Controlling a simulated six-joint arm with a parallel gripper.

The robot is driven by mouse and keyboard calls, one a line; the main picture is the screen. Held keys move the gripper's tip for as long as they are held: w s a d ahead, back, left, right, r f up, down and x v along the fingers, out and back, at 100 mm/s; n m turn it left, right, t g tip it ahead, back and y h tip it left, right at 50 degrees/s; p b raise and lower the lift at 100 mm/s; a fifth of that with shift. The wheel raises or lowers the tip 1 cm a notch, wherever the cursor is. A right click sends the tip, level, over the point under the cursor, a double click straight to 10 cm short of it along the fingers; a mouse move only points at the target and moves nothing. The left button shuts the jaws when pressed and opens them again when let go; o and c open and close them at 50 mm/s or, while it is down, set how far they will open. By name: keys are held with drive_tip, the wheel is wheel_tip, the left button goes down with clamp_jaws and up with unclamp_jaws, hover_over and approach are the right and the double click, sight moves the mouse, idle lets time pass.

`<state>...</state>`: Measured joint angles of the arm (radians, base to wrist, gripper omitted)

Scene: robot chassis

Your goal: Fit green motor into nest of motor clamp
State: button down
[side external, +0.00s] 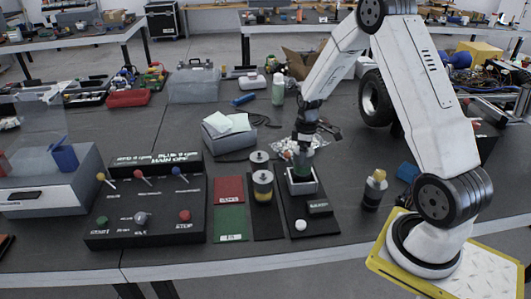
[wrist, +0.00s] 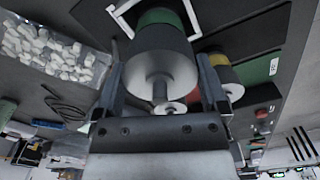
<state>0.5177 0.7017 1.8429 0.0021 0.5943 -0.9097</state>
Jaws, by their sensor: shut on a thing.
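The green motor (side external: 303,165), a grey cylinder with a green band, is upright in my gripper (side external: 304,146). In the wrist view the motor (wrist: 163,55) shows its grey end and shaft between the two fingers (wrist: 162,88), which are shut on it. The motor clamp's nest (side external: 302,185) is a light square frame on a black base plate in the side view. The motor's lower part is at the nest's opening; its bottom is hidden, so I cannot tell how deep it sits. Part of the nest's pale rim (wrist: 123,18) shows beyond the motor in the wrist view.
A yellow-banded motor (side external: 262,188) and another grey-topped motor (side external: 259,161) stand on a dark strip left of the clamp. A yellow-topped part (side external: 375,188) stands to the right. A control panel (side external: 146,212) with levers is farther left. A bag of white pieces (wrist: 55,45) lies nearby.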

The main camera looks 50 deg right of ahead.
drive_tip(key=shift+f, duration=1.95)
drive_tip(key=shift+f, duration=0.1)
unclamp_jaws()
drive_tip(key=shift+f, duration=0.1)
drive_tip(key=shift+r, duration=6.2)
